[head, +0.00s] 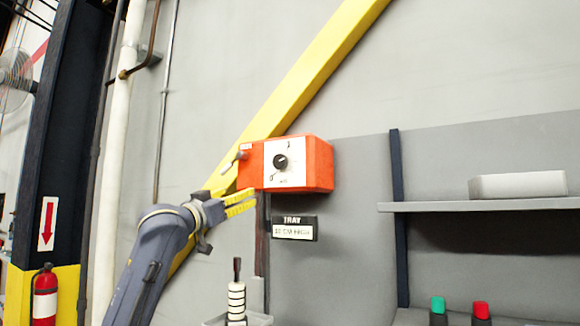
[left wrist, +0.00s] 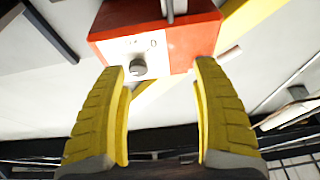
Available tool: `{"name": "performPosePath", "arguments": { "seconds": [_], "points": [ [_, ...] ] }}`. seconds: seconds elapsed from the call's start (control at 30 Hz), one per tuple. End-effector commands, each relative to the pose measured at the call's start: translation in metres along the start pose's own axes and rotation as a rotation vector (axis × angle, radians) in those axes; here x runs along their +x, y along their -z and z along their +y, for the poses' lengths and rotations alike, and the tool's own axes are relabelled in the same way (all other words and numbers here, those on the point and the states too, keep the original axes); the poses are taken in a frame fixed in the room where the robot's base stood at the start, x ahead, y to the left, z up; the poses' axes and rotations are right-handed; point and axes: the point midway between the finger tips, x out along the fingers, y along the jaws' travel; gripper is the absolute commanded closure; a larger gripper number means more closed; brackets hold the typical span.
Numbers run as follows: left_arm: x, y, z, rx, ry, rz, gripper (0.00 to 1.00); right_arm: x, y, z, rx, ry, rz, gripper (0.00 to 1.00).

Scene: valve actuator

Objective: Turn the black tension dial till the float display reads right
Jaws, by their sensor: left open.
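The black tension dial (head: 281,161) sits on the white plate of an orange box (head: 319,163) on the wall. My left gripper (head: 254,199) is open and empty, just below and left of the dial, apart from it. In the left wrist view the dial (left wrist: 137,68) shows beyond the fingertips, nearer the left finger of my open gripper (left wrist: 160,72). A small sign (head: 294,228) below the box reads "TRAY" and a blurred second line, perhaps "10 CM HIGH". I cannot tell whether it is the float display. My right gripper is not in view.
A grey lever (head: 235,160) sticks out of the box's left side. A striped white and black cylinder (head: 237,300) stands below. A shelf (head: 480,204) with a pale block (head: 518,185) is at the right. Green (head: 438,306) and red (head: 481,310) tops show below it.

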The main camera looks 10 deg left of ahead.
Motion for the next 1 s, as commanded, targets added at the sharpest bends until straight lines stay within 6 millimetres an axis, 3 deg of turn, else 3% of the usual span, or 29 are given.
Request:
{"name": "performPosePath", "arguments": {
  "seconds": [0.03, 0.13, 0.37, 1.0],
  "points": [
    [-0.005, 0.02, 0.012, 0.02, -0.016, 0.023, 0.35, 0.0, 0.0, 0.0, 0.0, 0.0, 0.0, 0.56],
    [-0.013, 0.044, 0.028, 0.048, -0.04, 0.048, 0.35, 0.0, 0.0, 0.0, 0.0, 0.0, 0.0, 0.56],
    [-0.013, 0.063, 0.041, 0.068, -0.058, 0.067, 0.35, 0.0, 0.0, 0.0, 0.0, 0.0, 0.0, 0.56],
    [0.086, 0.069, 0.046, 0.065, -0.058, 0.065, 0.35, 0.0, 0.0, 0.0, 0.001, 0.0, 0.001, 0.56]
  ]
}}
